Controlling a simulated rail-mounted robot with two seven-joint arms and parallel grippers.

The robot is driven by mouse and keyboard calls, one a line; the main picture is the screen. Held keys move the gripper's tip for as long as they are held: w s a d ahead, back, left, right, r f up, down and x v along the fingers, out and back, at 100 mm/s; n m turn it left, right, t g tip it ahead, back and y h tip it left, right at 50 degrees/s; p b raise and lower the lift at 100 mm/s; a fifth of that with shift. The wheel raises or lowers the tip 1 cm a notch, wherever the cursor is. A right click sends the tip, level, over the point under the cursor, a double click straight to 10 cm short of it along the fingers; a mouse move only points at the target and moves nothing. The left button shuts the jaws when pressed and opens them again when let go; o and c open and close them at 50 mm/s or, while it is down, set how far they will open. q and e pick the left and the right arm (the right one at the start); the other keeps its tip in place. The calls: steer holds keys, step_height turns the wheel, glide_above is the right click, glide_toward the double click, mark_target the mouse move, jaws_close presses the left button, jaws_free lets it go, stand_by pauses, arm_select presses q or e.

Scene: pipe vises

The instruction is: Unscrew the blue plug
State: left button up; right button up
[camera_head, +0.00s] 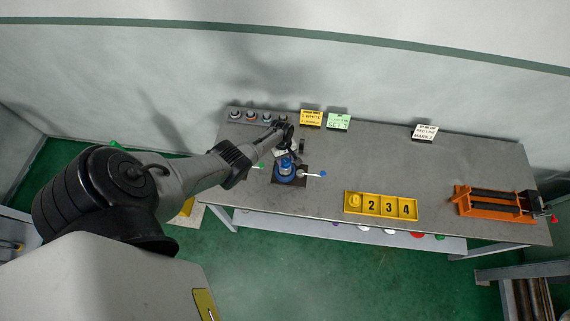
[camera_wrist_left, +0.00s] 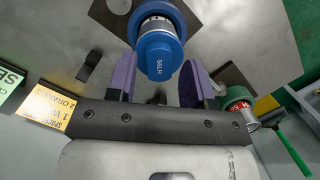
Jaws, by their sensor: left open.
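The blue plug (camera_head: 287,165) stands upright in a fixture on a dark square base (camera_head: 285,182), at the left part of the grey table. In the left wrist view the plug (camera_wrist_left: 158,55) shows a round blue cap with white lettering and a white band behind it. My left gripper (camera_head: 285,141) is by the plug's top. In the left wrist view its purple-padded fingers (camera_wrist_left: 158,83) are open, one on each side of the plug's cap, with gaps showing. The fixture's lower part is partly hidden. My right gripper is not in view.
An orange vise (camera_head: 495,204) is at the far right. Several plugs (camera_head: 250,117) line the back left. Cards (camera_head: 311,118) stand along the back. The table's middle is clear.

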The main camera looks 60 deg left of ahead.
arm_select(q)
steer(key=shift+f, duration=0.55)
steer(key=shift+r, duration=0.1)
steer(key=shift+c, duration=0.4)
jaws_close()
steer(key=m+b, duration=0.1)
steer(key=m, duration=0.2)
steer(key=shift+m+g, duration=0.3)
steer(key=m, duration=0.3)
steer(key=shift+g+y, duration=0.3)
steer(key=m, duration=0.4)
steer(key=shift+g+b, duration=0.3)
steer(key=shift+b, duration=0.05)
steer(key=m+y, duration=0.1)
steer(key=m, duration=0.2)
steer(key=shift+m, duration=0.4)
